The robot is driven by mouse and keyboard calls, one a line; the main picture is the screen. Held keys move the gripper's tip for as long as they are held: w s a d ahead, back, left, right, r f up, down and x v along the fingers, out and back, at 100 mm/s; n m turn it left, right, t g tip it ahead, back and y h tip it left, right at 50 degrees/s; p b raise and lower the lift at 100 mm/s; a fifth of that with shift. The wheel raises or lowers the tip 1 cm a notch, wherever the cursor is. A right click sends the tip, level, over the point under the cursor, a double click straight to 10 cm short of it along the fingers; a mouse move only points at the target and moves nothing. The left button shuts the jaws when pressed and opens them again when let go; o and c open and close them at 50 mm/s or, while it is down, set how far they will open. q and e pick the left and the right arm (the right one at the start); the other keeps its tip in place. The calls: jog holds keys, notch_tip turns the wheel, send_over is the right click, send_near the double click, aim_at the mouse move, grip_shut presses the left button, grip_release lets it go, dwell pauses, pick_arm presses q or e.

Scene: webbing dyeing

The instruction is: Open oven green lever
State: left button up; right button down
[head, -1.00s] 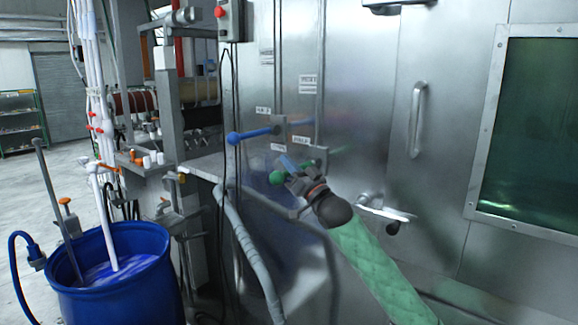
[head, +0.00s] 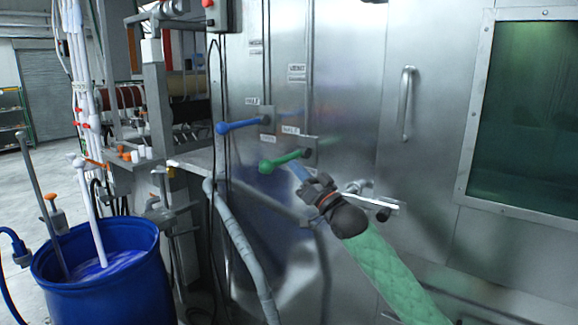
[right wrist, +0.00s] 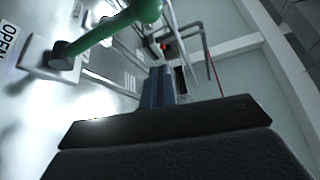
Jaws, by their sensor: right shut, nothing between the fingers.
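The green lever (head: 284,161) sticks out to the left from its plate on the steel oven wall, with its round knob at the left end. My right gripper (head: 297,170) is shut and empty, just below and right of the green lever, apart from it as far as the head view shows. In the right wrist view the green lever (right wrist: 100,33) crosses the upper left, beyond the shut fingers (right wrist: 158,88). A blue lever (head: 243,125) sits above and left of the green one. My left gripper is not in view.
A grey handle (head: 406,104) and a green-tinted window (head: 530,120) are on the oven at right. A metal latch (head: 378,203) lies near my right forearm. A blue barrel (head: 105,290) stands at lower left, beside a grey hose (head: 240,245).

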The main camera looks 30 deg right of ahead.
jog(key=shift+v, duration=1.05)
notch_tip(320, 180, down, 10)
jog(key=w+d+n+g+h, duration=0.2)
jog(key=g+h, duration=0.3)
jog(key=h, duration=0.2)
jog(key=s+a+f+n+g+h, duration=0.1)
jog(key=s+a+f+g, duration=0.3)
jog(key=f, duration=0.6)
jog(key=s+a+f+g, duration=0.3)
jog(key=s+f, duration=0.1)
jog(key=f, duration=0.5)
jog(key=s+a+f+g+y, duration=0.1)
jog(key=s+a+f+g, duration=0.2)
jog(key=s+a+f, duration=0.5)
jog(key=s+a+f+g+y, duration=0.1)
jog(key=s+a+f+g, duration=0.2)
jog(key=s+a+f, duration=0.5)
jog(key=s+a+f+g+y, duration=0.1)
jog(key=s+a+f+g, duration=0.2)
jog(key=s+a+f, duration=0.5)
jog(key=s+f, duration=0.2)
jog(key=s, duration=0.7)
jog(key=shift+s+f+m, duration=0.25)
jog(key=shift+s+m, duration=0.05)
jog(key=shift+m, duration=0.1)
